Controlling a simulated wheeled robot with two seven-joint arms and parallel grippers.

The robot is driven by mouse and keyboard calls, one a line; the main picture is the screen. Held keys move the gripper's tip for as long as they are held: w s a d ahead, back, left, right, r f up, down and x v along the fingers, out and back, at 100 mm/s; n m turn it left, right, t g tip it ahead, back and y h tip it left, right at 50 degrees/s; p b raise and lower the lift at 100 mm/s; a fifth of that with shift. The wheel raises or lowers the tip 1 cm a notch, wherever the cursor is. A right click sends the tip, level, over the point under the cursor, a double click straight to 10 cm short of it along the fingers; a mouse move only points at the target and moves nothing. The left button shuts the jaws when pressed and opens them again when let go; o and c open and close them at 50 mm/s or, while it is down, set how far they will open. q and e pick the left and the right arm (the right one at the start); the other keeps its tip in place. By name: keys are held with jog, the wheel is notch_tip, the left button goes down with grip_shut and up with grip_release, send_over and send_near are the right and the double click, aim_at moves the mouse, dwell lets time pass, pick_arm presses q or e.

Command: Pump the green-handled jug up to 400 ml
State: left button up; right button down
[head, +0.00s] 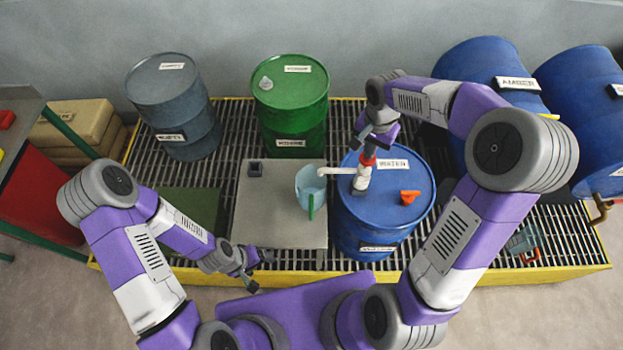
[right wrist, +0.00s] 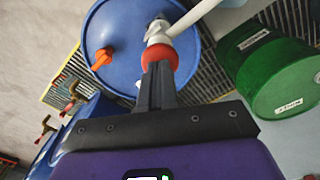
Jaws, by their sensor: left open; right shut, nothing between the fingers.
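The pale blue jug with a green handle (head: 311,205) stands on a grey plate (head: 262,215). Its fill level is too small to read. The hand pump (head: 361,182) stands on the blue drum (head: 385,225), with a red collar (right wrist: 159,54) and a white spout (head: 338,170) reaching left over the jug's mouth. My right gripper (head: 369,148) is shut and empty, its fingertips right at the pump's top by the red collar; the right wrist view (right wrist: 158,72) cannot settle whether they touch. My left gripper (head: 256,270) is open and empty, in front of the plate.
An orange fitting (head: 409,197) sits on the blue drum's lid. Green (head: 291,105) and grey (head: 175,105) drums stand behind on the yellow-edged grating. Blue drums (head: 490,75) lie at the right. Another jug with an orange-red handle (head: 524,241) is at the front right.

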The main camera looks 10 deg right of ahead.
jog(key=shift+f+b, duration=1.5)
jog(key=shift+f, duration=0.45)
jog(key=shift+r, duration=0.2)
jog(key=shift+r+p, duration=1.85)
jog(key=shift+r, duration=0.4)
jog(key=shift+f, duration=0.15)
jog(key=shift+f+b, duration=1.85)
jog(key=shift+f, duration=0.35)
jog(key=shift+r+p, duration=1.8)
jog(key=shift+r, duration=0.5)
